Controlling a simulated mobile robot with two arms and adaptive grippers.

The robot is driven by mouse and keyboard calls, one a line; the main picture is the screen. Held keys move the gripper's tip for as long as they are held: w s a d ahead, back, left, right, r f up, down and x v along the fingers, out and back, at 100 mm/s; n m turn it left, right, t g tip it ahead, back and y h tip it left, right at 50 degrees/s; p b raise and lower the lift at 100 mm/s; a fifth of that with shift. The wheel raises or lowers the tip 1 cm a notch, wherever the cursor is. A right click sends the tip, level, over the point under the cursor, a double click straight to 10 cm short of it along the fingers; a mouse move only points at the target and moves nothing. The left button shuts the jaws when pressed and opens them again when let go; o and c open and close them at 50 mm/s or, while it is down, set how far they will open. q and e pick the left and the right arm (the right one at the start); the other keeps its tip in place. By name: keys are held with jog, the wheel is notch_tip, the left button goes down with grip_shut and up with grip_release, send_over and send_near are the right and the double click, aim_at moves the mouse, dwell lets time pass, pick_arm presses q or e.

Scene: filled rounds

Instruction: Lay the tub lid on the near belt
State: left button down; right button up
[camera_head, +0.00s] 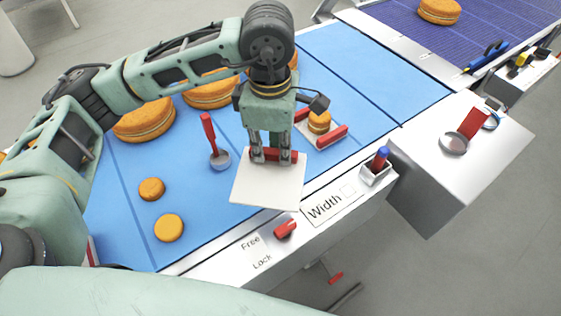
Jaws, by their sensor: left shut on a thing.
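My left gripper (273,157) reaches in from the left and points down, shut on the red grip of a flat white square lid (268,188). In the picture the lid overlaps the front edge of the near belt (120,200), which is light blue. I cannot tell whether it touches the belt. Just behind it on the belt is a small pale tub (310,137) with red side grips and a round orange cake (319,122) in it. My right gripper is not in view.
Several filled rounds lie on the belt, two small ones (169,228) front left. A red-handled tool (209,135) is left of the lid. A red knob (285,228) and a blue-topped switch (379,160) sit on the front rail. The belt's right part is clear.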

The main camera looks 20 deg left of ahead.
pick_arm(q)
jog(key=w+d+n+b, duration=0.35)
jog(key=d+n, duration=0.25)
jog(key=n, duration=1.6)
jog(key=a+f+p, duration=0.1)
jog(key=a+f, duration=0.1)
jog(key=a, duration=0.1)
jog(key=w+a+f+p, duration=0.1)
jog(key=a+f, duration=0.1)
jog(key=a, duration=0.2)
jog(key=w+a+f+p, duration=0.1)
jog(key=a+f, duration=0.1)
jog(key=a, duration=0.2)
jog(key=shift+w+f, duration=0.1)
jog(key=shift+w, duration=0.1)
notch_tip(320, 180, down, 4)
jog(key=shift+r+p, duration=0.15)
jog(key=shift+p, duration=0.8)
jog(key=shift+f, duration=0.25)
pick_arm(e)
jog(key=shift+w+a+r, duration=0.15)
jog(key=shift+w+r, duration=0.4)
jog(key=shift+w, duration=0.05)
